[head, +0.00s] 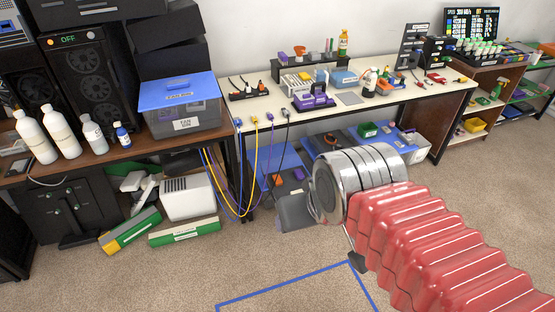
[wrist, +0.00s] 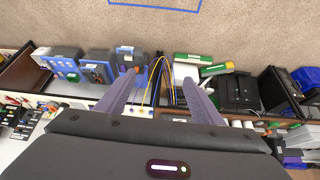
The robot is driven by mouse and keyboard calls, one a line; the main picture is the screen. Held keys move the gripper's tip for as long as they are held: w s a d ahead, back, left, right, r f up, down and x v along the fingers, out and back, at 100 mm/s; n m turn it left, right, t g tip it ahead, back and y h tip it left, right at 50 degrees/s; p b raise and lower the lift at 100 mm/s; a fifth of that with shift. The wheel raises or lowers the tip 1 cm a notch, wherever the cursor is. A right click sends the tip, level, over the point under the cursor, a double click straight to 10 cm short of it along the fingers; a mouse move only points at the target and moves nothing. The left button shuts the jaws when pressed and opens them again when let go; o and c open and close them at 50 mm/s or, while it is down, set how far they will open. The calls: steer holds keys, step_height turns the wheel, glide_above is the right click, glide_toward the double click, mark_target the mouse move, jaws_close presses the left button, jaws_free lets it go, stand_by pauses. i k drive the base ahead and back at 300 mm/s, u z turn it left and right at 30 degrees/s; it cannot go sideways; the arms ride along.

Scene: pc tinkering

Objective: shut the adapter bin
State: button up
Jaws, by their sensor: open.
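My gripper (wrist: 160,84) is open in the wrist view, its two grey-purple fingers well apart with nothing between them. It points down over the area beside the bench, with cables showing beyond the fingers. In the head view my red arm hides most of it. No bin label that I can read says adapter, so I cannot tell which one is the adapter bin. A clear bin with a blue lid (head: 177,91) stands on the left desk, its lid on; its front label seems to read fan bin. A light-blue box (head: 345,78) sits on the white bench.
White bottles (head: 60,132) stand at the front of the left desk (head: 120,150). Yellow and blue cables (head: 245,165) hang off the bench (head: 265,105). A white box (head: 187,197) and green cartons (head: 184,231) lie on the floor. Carpet (head: 180,275) is clear in front.

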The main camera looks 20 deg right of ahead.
mark_target(290, 183)
steer(key=z, duration=0.6)
steer(key=k, duration=1.25)
steer(key=z, duration=0.15)
steer(key=i, duration=1.5)
steer(key=u, duration=0.75)
steer(key=i, duration=0.55)
steer(key=u, duration=0.35)
